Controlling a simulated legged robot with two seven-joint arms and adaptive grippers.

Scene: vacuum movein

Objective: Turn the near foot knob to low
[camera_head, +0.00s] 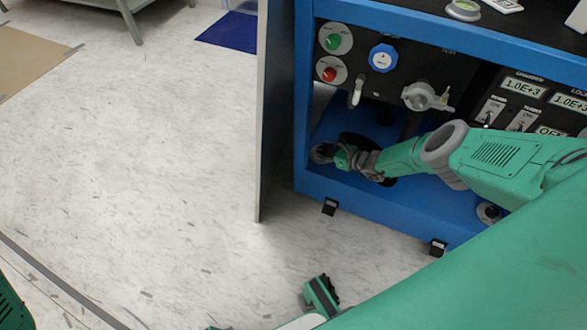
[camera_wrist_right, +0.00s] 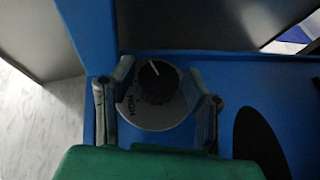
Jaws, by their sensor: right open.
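A black foot knob (camera_wrist_right: 158,84) with a white pointer line sits on a round grey plate (camera_wrist_right: 150,118) in the right wrist view. The line points to the upper left; lettering is partly readable on the plate's left side. My right gripper (camera_wrist_right: 161,78) is open, its fingers on either side of the knob with gaps visible. In the head view my right gripper (camera_head: 340,157) is low inside the blue frame, beside this knob's plate (camera_head: 321,152). A second foot knob (camera_head: 489,212) is farther right. What looks like my left gripper (camera_head: 321,296) is partly visible at the bottom, its jaws unclear.
The blue cart frame (camera_head: 400,207) surrounds the knobs. A control panel (camera_head: 385,70) with a blue dial, valves and displays is above my right forearm. A grey upright panel (camera_head: 261,110) stands close to the left. The floor further left is open.

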